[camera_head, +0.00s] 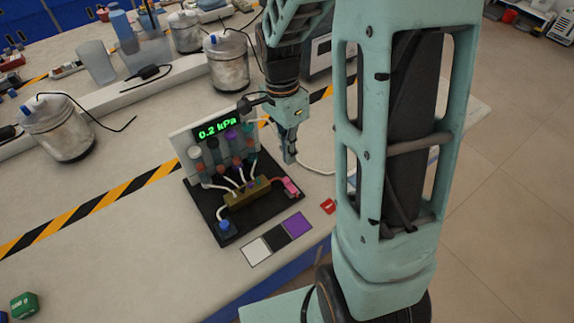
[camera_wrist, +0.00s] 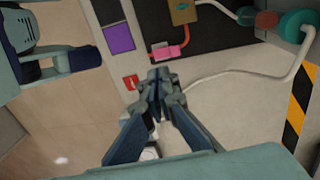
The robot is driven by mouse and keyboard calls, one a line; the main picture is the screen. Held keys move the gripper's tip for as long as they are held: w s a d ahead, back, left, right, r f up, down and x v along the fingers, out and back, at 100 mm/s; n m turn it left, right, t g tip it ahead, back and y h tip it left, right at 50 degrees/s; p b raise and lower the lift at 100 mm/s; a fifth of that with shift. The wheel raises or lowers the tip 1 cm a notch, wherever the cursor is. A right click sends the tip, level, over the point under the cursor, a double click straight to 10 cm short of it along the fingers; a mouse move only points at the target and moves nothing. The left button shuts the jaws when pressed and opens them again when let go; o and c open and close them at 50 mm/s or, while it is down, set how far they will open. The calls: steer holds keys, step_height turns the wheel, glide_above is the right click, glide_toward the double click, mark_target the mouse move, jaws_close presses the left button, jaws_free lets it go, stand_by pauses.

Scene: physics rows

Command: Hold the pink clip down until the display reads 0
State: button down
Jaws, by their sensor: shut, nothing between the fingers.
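The pink clip (camera_head: 291,187) sits at the right edge of the black base board, at the end of a pinkish-red tube from the brass block (camera_head: 246,193). It also shows in the wrist view (camera_wrist: 166,52), just beyond my fingertips. The green display (camera_head: 217,128) at the back of the board reads 0.2 kPa. My gripper (camera_head: 290,157) is shut and empty, pointing down above the table behind the clip in the head view. In the wrist view my gripper (camera_wrist: 157,76) shows its fingertips together, apart from the clip.
A blue clip (camera_head: 226,228) is at the board's front corner. Black, white and purple squares (camera_head: 277,238) and a red tag (camera_head: 328,206) lie in front. A white tube runs right of the board. Jars (camera_head: 228,66) stand behind. The table's left front is mostly clear.

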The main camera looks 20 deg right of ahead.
steer(key=shift+r, duration=2.3)
